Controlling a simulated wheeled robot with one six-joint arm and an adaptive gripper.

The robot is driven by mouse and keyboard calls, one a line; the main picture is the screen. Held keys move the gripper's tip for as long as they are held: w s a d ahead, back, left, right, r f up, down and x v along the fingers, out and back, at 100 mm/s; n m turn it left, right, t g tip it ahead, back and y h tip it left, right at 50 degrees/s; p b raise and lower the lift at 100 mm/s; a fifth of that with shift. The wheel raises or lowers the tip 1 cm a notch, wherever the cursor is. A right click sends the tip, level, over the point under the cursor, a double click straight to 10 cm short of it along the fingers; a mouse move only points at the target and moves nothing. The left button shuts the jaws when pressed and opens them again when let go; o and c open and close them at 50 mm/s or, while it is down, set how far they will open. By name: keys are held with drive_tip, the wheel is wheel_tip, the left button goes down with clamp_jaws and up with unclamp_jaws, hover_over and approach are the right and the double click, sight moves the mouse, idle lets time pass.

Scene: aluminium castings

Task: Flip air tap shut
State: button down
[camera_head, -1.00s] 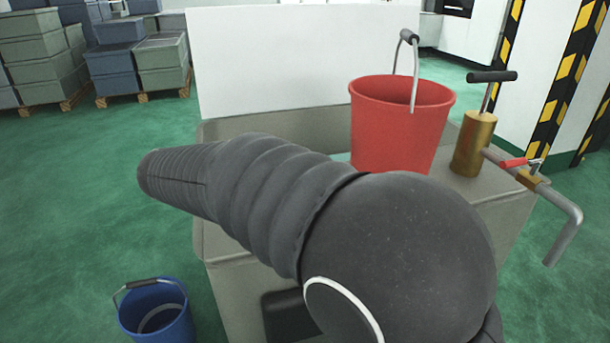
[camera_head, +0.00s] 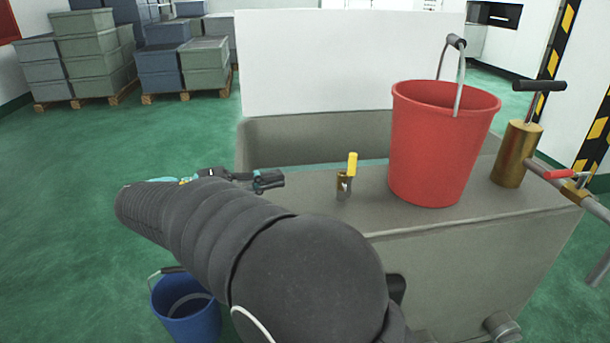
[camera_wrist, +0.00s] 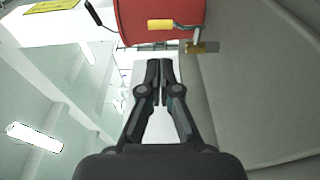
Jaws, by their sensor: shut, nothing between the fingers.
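In the wrist view, the yellow lever (camera_wrist: 160,24) and brass body (camera_wrist: 203,47) show beyond the fingertips against the bucket. My gripper (camera_head: 280,180) is left of this tap, apart from it, at about its height. In the wrist view my gripper (camera_wrist: 159,64) has its fingers together and empty. A second tap with a red lever (camera_head: 558,174) sits on a pipe at the right; which is the air tap is not marked.
A red bucket (camera_head: 440,145) and a brass hand pump (camera_head: 515,155) stand on the grey tank (camera_head: 470,255). A white panel (camera_head: 330,60) rises behind. A blue bucket (camera_head: 188,308) is on the floor below my arm. Green floor at the left is open.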

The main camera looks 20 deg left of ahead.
sight(351, 176)
drive_tip(key=x, duration=1.3)
drive_tip(key=shift+b, duration=0.4)
